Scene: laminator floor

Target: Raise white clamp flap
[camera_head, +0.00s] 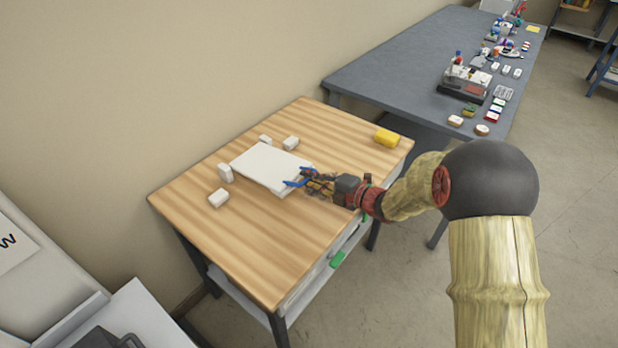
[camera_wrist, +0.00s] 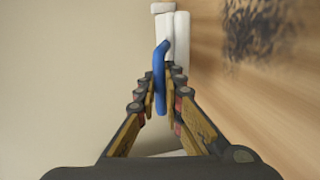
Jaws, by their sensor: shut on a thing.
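The white clamp flap (camera_head: 265,164) is a flat pale panel on the wooden table, among small white blocks. A blue handle (camera_head: 294,183) shows at its right corner, by my gripper (camera_head: 308,182). In the wrist view, the blue handle (camera_wrist: 160,70) stands between the fingers of my gripper (camera_wrist: 161,100), which are shut on it. White parts (camera_wrist: 181,38) show just beyond the handle. I cannot tell how far the flap is tilted. The fingers partly hide the handle's lower end.
The wooden table (camera_head: 215,235) is bare at its front. White blocks (camera_head: 218,198) stand left of and behind the flap. A yellow block (camera_head: 387,138) lies near the right rear edge. A grey table (camera_head: 400,70) behind holds many small items. The wall is close behind.

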